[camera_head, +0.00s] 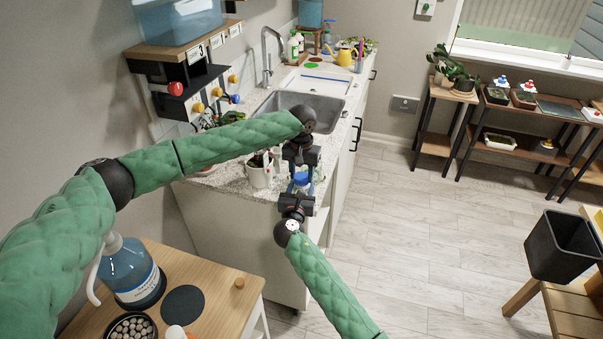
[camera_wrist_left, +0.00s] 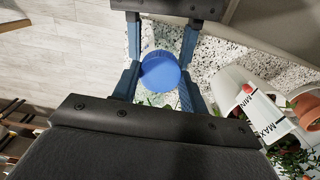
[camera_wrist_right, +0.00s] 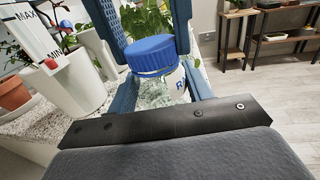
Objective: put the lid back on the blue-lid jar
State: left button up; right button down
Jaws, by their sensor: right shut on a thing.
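The clear jar (camera_wrist_right: 160,92) with its blue lid (camera_wrist_right: 152,55) shows in the right wrist view. The lid sits on the jar's top; I cannot tell if it is fully tight. My right gripper (camera_head: 298,192) is shut on the jar, its fingers on either side of the jar body. My left gripper (camera_head: 301,170) points down from above the lid. In the left wrist view the blue lid (camera_wrist_left: 160,70) lies between its open fingers, with a gap visible on the right side. The jar below the lid is mostly hidden there.
A white pot (camera_head: 260,172) with a plant stands close by on the speckled counter (camera_head: 228,178), left of the jar. The sink (camera_head: 305,106) is behind. A wooden table (camera_head: 225,285) with a blue bottle (camera_head: 130,270) stands at front left.

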pick_arm(q)
jog(key=m, duration=0.4)
jog(key=shift+c, duration=0.2)
jog(key=m, duration=0.4)
jog(key=o, duration=1.2)
notch_tip(320, 180, up, 12)
jog(key=shift+f, duration=0.1)
pick_arm(e)
jog(key=c, duration=0.5)
grip_release()
